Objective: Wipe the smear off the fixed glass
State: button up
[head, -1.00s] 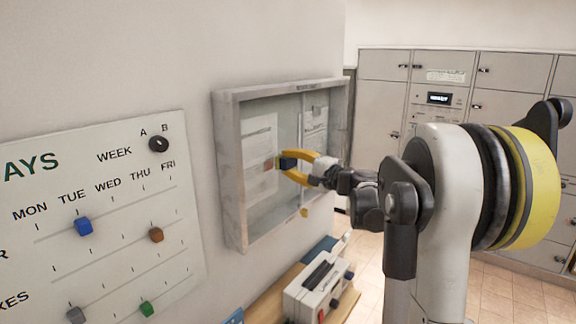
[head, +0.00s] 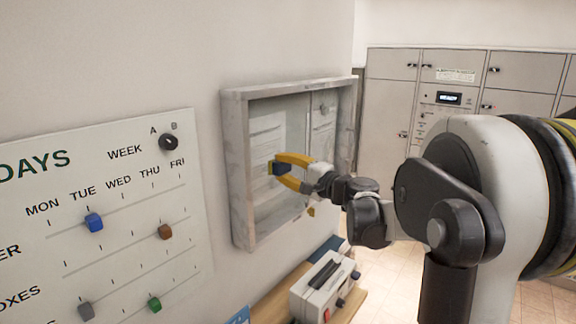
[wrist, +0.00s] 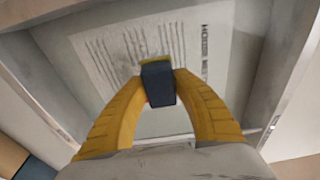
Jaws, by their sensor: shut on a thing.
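My gripper (head: 285,170) has two yellow fingers, shut on a small dark blue block (head: 276,168) with a yellow-green edge. The block also shows between the fingertips in the wrist view (wrist: 158,84). A grey-framed notice case (head: 235,175) hangs on the wall. The block is in front of its left part, at or very near the glass (head: 268,215); I cannot tell if it touches. Printed sheets (wrist: 110,52) lie behind it. No smear stands out now; the block and fingers may hide it.
A white board with coloured sliders (head: 125,215) and a dark knob (head: 168,142) is on the wall at left. A boxy device (head: 325,285) stands on a wooden shelf below the case. Grey lockers (head: 390,95) line the back wall. The case's raised frame surrounds the glass.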

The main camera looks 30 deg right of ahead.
aim_at(266, 169)
jog(key=shift+s+a, duration=0.25)
jog(key=shift+a, duration=0.4)
jog(key=shift+s+a, duration=0.2)
jog(key=shift+a, duration=0.45)
jog(key=shift+s+a, duration=0.25)
jog(key=shift+a, duration=0.4)
jog(key=d+v, duration=0.1)
jog(key=v, duration=0.5)
jog(key=shift+p, duration=0.3)
jog(key=shift+w, duration=0.1)
jog(key=v, duration=0.3)
jog(key=shift+w+d, duration=0.1)
